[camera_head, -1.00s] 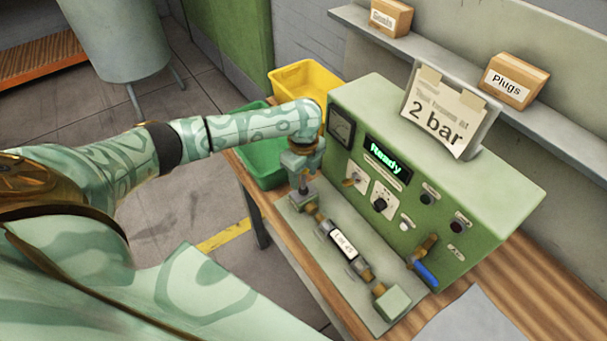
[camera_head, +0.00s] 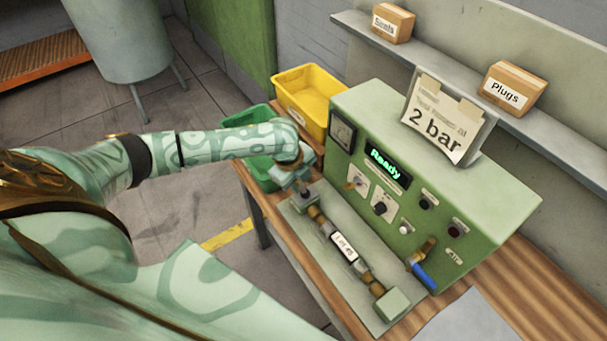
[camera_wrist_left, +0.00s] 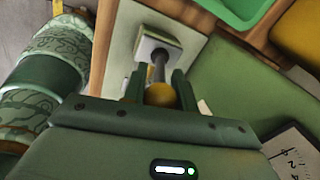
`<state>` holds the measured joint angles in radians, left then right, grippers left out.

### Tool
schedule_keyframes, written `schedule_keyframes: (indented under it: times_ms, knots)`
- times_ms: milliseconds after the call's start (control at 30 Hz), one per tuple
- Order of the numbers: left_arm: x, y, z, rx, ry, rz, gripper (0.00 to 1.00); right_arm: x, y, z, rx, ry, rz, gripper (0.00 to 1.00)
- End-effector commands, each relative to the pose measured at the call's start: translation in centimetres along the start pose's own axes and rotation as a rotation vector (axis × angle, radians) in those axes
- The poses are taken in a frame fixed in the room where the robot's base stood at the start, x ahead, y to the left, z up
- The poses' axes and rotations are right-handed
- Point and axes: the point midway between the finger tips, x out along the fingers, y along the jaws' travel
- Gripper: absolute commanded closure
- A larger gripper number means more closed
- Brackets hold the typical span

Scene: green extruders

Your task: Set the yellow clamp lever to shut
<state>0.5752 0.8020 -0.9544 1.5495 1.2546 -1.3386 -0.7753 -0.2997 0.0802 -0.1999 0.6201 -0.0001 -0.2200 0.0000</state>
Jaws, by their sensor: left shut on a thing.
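The clamp lever shows in the left wrist view as a yellow round knob (camera_wrist_left: 160,95) on a dark rod. The rod rises from a pale square clamp block (camera_wrist_left: 157,52). My left gripper (camera_wrist_left: 158,86) is shut on the lever, with a finger on each side of the knob. In the head view my left gripper (camera_head: 299,185) is at the far left end of the plate (camera_head: 325,262), over the clamp block, and mostly hides the lever. A pipe piece with a white label (camera_head: 345,246) lies along the plate between the two end blocks. My right gripper is not in view.
The green machine (camera_head: 440,165) stands close behind the plate, its display reading Ready. A blue-handled valve (camera_head: 424,275) sticks out at its front right. A yellow bin (camera_head: 308,95) and a green bin (camera_head: 243,118) are behind my left arm. A paper sheet (camera_head: 470,318) lies at the front right.

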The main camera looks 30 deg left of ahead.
Motion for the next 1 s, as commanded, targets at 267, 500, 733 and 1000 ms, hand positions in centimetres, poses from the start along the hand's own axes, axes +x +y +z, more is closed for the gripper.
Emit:
schedule_keyframes:
  times_ms: [267,500,733,1000]
  knots:
    - [0.3,1.9,0.4,0.002,0.041,-0.204,1.0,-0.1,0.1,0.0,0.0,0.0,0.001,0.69]
    - [0.7,2.8,0.5,0.001,0.069,-0.342,1.0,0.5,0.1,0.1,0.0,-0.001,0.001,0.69]
    - [0.8,3.2,0.6,0.001,0.082,-0.411,1.0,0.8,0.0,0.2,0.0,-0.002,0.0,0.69]
    - [0.8,3.3,0.6,0.0,0.086,-0.429,1.0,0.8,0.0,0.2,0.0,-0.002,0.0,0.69]
